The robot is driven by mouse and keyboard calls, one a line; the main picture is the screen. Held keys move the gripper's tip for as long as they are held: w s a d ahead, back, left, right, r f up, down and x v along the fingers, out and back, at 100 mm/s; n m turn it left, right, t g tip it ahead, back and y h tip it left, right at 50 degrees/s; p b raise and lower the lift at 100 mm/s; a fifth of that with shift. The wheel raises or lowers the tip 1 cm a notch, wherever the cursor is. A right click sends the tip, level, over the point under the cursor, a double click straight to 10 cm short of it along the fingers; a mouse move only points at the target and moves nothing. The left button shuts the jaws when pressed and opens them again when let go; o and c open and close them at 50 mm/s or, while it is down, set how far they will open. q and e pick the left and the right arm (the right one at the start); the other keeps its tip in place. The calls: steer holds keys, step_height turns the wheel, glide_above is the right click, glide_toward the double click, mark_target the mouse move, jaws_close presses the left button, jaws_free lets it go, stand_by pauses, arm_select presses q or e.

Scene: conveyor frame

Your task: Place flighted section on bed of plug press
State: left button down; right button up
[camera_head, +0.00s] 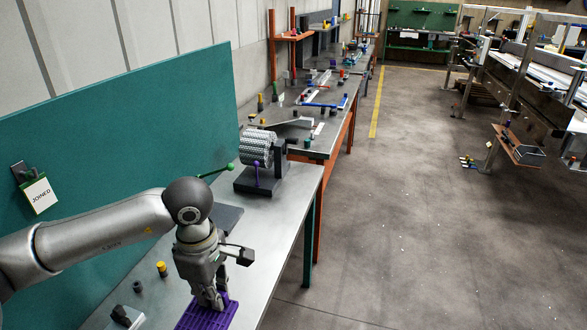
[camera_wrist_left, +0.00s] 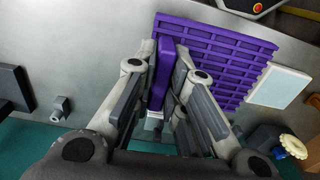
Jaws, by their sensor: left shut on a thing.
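The flighted section (camera_head: 221,319) is a purple gridded belt piece with a raised upright flight, at the lower middle of the head view on the near bench. It also shows in the left wrist view (camera_wrist_left: 228,62). My left gripper (camera_head: 211,302) points down over it and is shut on its upright flight, which sits between the fingers in the wrist view. Whether the section touches the bench is hard to tell. A dark fixture (camera_head: 262,180) with a green-knobbed lever and a purple handle stands farther along the bench. I cannot tell for sure whether it is the plug press. My right gripper is out of view.
A grey ribbed belt roll (camera_head: 257,146) sits at the dark fixture. A dark flat plate (camera_head: 226,217) lies behind my left wrist. A yellow-topped peg (camera_head: 161,269) and small dark parts stand left of the section. A teal panel (camera_head: 120,130) bounds the bench's left side.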

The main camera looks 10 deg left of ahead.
mark_target(225, 315)
arm_select(q)
steer(key=m, duration=0.2)
steer(key=s+d+m, duration=0.1)
steer(key=m, duration=0.1)
steer(key=shift+d, duration=0.2)
steer(key=m, duration=0.1)
steer(key=s+d+m, duration=0.1)
steer(key=m, duration=0.3)
steer(key=shift+s+d, duration=0.15)
steer(key=shift+d, duration=0.25)
steer(key=m, duration=0.2)
steer(key=s+d+m, duration=0.1)
steer(key=m, duration=0.2)
steer(key=shift+s+d, duration=0.15)
steer(key=shift+d, duration=0.05)
steer(key=m, duration=0.3)
steer(key=shift+s+d, duration=0.35)
steer(key=shift+s, duration=0.05)
